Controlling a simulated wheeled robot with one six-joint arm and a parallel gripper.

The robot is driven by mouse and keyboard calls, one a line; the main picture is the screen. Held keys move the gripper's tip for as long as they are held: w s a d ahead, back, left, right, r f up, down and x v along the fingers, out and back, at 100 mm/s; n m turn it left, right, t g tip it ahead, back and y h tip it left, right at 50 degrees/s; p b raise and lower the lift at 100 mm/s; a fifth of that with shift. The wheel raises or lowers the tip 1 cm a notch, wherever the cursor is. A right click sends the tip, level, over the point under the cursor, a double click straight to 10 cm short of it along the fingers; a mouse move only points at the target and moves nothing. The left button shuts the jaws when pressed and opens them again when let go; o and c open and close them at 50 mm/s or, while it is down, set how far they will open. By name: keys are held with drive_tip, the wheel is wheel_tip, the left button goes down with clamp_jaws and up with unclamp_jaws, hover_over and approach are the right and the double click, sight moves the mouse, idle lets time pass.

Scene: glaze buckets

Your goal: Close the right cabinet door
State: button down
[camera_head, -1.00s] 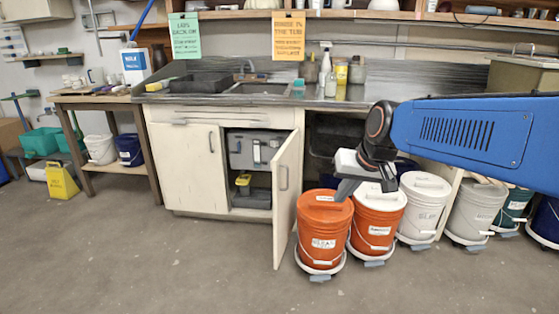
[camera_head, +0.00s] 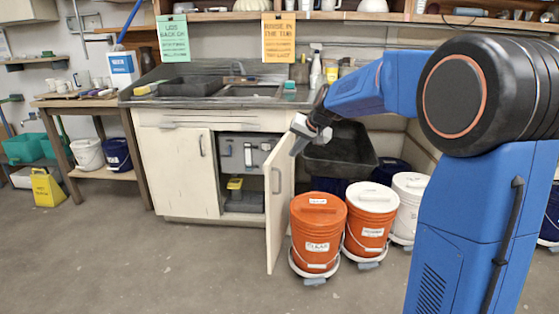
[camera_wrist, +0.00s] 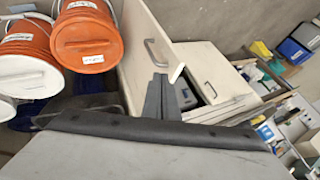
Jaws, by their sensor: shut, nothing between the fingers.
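The right cabinet door (camera_head: 279,205) is pale cream and stands open, swung out toward me from its right-hand hinge side. Its metal handle (camera_head: 276,180) is on the face toward me; the door also shows in the wrist view (camera_wrist: 142,30). My gripper (camera_head: 298,146) is shut and empty, at the door's upper edge near the hinge side. In the wrist view its fingers (camera_wrist: 161,84) point at the door near the handle; I cannot tell whether they touch it. The cabinet interior (camera_head: 240,160) shows grey cases and a yellow item.
The left cabinet door (camera_head: 180,170) is closed. An orange lidded bucket (camera_head: 317,225) stands on a dolly just right of the open door, with another orange bucket (camera_head: 370,225) and a white one (camera_head: 408,205) beyond. Floor in front is clear.

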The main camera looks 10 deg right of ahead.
approach(270, 170)
wheel_tip(270, 170, down, 3)
drive_tip(key=d, duration=0.3)
drive_tip(key=shift+w+a+f, duration=0.1)
drive_tip(key=shift+w+a, duration=0.25)
drive_tip(key=shift+a, duration=0.3)
drive_tip(key=shift+w+a, duration=0.4)
drive_tip(key=shift+a, duration=0.3)
drive_tip(key=shift+w+a+f, duration=0.1)
drive_tip(key=shift+w+a, duration=0.25)
drive_tip(key=shift+a, duration=0.3)
